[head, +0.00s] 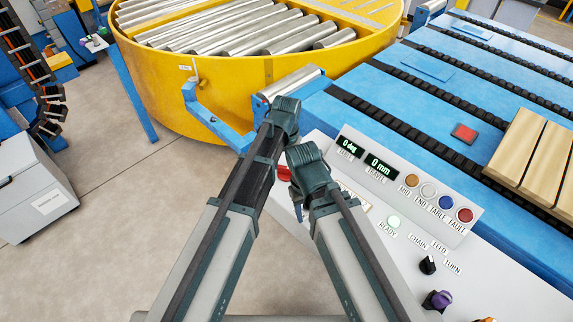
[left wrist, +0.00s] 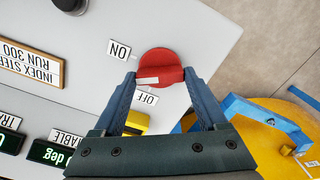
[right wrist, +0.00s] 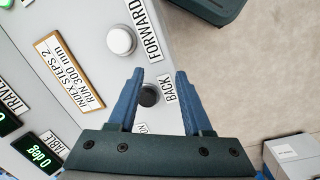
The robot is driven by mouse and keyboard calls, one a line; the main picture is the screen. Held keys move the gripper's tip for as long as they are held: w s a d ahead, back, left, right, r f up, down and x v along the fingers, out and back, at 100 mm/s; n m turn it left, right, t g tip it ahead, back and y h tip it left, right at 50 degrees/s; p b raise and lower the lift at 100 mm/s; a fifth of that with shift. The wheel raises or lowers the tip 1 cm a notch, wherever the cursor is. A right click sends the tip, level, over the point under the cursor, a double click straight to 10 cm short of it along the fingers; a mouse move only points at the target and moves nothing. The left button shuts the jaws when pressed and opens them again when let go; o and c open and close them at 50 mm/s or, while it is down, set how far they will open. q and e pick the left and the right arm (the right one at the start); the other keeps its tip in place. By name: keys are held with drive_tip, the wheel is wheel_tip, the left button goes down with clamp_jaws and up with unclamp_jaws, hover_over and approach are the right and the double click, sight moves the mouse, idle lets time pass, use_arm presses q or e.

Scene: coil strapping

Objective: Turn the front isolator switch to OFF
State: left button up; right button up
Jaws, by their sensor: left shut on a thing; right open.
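The red isolator switch (left wrist: 163,62) is a round knob with a white mark on the pale panel (left wrist: 205,35). My left gripper (left wrist: 160,75) is shut on it, one finger on each side. The ON label (left wrist: 119,49) and the OFF label (left wrist: 146,98) lie beside the knob. The white mark points towards the side between them.
The sloped console (head: 462,232) carries displays, coloured lamps and black and purple knobs. A yellow roller turntable (head: 235,85) with a blue bracket (head: 215,125) stands behind. A blue conveyor (head: 430,110) with wooden boards (head: 530,145) lies at right.

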sight(286, 168)
use_arm(q)
drive_tip(key=n, duration=1.1)
drive_tip(key=shift+n, duration=0.4)
idle(0.4)
drive_tip(key=o, duration=1.3)
use_arm(e)
drive_tip(key=shift+r, duration=0.1)
use_arm(q)
wheel_tip(286, 168, up, 14)
drive_tip(key=p, duration=1.3)
drive_tip(key=shift+p, duration=0.4)
use_arm(e)
wheel_tip(286, 168, up, 14)
drive_tip(key=shift+f, duration=0.2)
use_arm(q)
drive_tip(key=shift+f, duration=0.15)
